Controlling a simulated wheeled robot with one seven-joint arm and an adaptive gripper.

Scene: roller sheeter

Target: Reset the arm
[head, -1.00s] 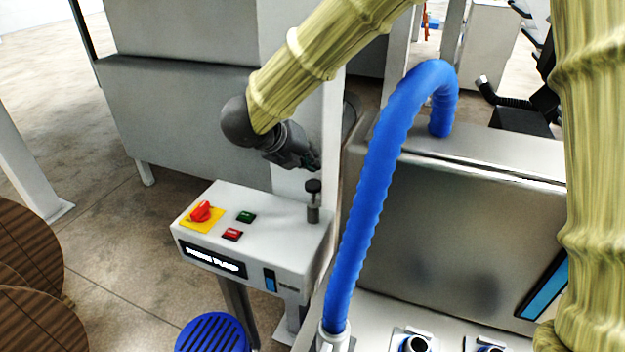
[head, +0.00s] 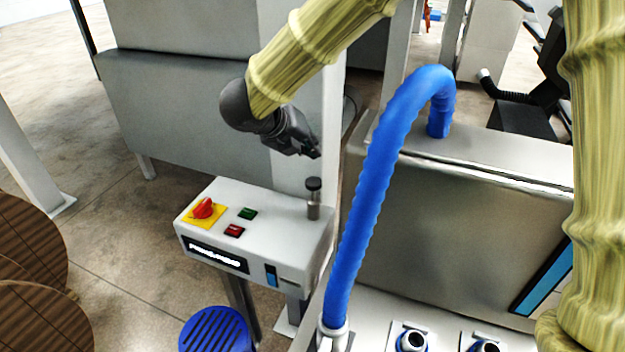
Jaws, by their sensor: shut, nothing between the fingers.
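My gripper (head: 312,152) is dark grey, shut and empty. It is at the end of my arm, which is covered in a yellow-green ribbed sleeve. It hangs in the air above the right end of a white control box (head: 262,225). A black-topped metal knob (head: 314,197) stands on that box a little below the fingertips, apart from them in the picture. The box also carries a red rotary switch (head: 204,208) on a yellow plate, a green button (head: 247,214) and a red button (head: 234,230).
A blue corrugated hose (head: 372,185) arches up just right of the gripper. A steel machine body (head: 450,220) stands behind it on the right. A large grey cabinet (head: 175,100) stands behind the arm. Brown round wooden pieces (head: 30,320) are at lower left, and a blue slatted seat (head: 215,330) is below.

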